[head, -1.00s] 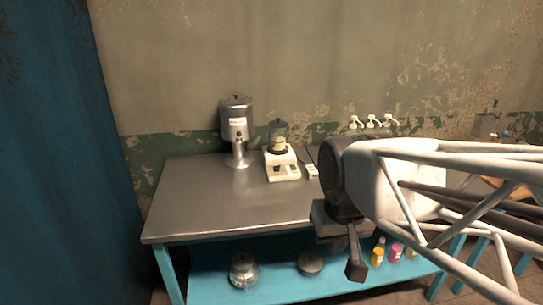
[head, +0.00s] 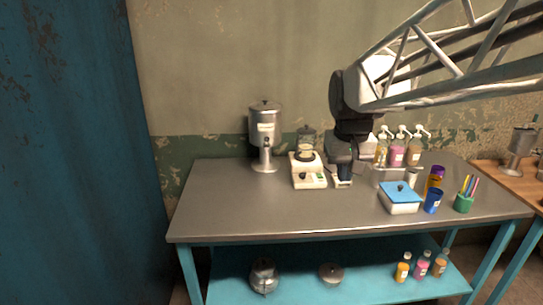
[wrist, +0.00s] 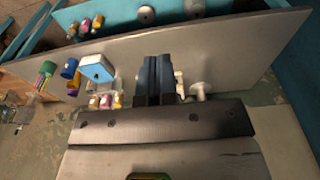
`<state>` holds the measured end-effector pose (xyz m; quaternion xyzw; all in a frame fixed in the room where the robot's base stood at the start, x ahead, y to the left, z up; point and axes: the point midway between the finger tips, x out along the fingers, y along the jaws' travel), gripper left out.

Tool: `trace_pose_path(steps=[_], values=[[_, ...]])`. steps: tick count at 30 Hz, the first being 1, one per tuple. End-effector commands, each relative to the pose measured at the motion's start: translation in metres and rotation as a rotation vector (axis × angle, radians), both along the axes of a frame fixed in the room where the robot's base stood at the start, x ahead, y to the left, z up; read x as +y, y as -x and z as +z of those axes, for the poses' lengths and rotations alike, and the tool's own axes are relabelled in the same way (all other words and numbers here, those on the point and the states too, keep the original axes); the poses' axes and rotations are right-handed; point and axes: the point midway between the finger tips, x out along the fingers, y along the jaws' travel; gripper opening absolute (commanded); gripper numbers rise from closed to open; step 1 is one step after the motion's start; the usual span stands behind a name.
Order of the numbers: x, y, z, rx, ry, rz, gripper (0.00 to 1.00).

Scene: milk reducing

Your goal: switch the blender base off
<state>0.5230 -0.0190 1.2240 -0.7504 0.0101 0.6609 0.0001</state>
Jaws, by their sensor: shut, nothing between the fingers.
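The cream blender base (head: 309,182) stands toward the back of the metal table, with small dark controls on its front; their setting is too small to read. A clear jar (head: 306,140) with a dark lid sits on it. A small white box (head: 342,183) lies just right of the base. My gripper (head: 345,175) is shut and empty, pointing down over that box, close to the base's right side; I cannot tell whether it touches. In the wrist view, my shut fingers (wrist: 160,80) hide most of the blender.
A metal dispenser (head: 265,135) stands left of the blender. Pump bottles (head: 397,152) stand at the back right. A blue-lidded box (head: 400,197), a blue cup (head: 433,201) and a green pen cup (head: 463,203) are on the right. The table's left and front are clear.

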Motion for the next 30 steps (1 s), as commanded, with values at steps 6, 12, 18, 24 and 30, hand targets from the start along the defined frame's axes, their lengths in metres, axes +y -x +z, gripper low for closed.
trace_pose_path(steps=[6, 12, 18, 24, 30], values=[[-0.004, -0.041, 0.006, 0.021, 0.000, 0.001, 0.00], [-0.008, -0.078, 0.010, 0.037, 0.001, 0.001, 0.00], [-0.012, -0.115, 0.013, 0.054, 0.001, 0.002, 0.00], [-0.017, -0.152, 0.012, 0.072, 0.001, 0.004, 0.00], [-0.022, -0.188, 0.009, 0.089, 0.000, 0.005, 0.00]])
